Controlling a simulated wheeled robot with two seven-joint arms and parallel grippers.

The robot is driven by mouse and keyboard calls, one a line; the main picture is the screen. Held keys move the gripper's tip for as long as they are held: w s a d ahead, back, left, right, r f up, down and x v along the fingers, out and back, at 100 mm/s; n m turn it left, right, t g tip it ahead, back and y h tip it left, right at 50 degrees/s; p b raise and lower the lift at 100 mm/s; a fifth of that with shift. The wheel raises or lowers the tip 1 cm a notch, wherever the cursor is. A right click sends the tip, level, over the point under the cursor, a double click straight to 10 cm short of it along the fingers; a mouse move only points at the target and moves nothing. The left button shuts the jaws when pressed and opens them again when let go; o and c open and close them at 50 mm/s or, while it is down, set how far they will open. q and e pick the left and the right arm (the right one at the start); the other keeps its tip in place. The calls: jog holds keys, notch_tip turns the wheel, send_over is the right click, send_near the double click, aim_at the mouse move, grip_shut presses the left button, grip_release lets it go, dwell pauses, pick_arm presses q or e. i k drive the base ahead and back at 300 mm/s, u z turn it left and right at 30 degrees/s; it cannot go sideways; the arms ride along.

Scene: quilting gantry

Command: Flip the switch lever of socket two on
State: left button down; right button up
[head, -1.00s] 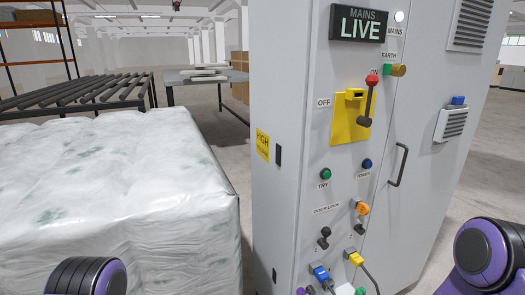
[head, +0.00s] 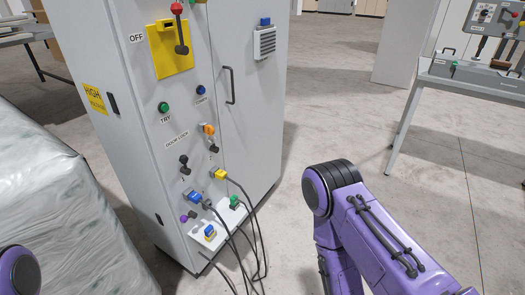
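The tall grey cabinet (head: 145,80) stands left of centre in the head view. Two small black levers are on its front, a left one (head: 184,163) and a right one (head: 213,148). A small label below the right lever is too small to read surely, so I cannot be certain which is socket two. Below the levers are a blue plug (head: 194,197) on the left and a yellow plug (head: 220,174) on the right, with dark cables. Both lever positions are hard to tell. Neither gripper is in view; only parts of my purple arms show.
An orange knob (head: 208,129), a red-tipped main lever on a yellow plate (head: 167,60) and a black door handle (head: 230,86) are nearby. Cables hang to the floor. A wrapped white bale (head: 60,215) stands left. Bare floor (head: 320,120) lies right, before an equipment table (head: 465,85).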

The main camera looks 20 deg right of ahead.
aim_at(212, 139)
jog(key=u, duration=1.55)
jog(key=k, duration=0.1)
jog(key=z, duration=2.55)
jog(key=i, duration=0.8)
jog(key=u, duration=0.95)
jog(key=i, duration=0.5)
jog(key=u, duration=0.6)
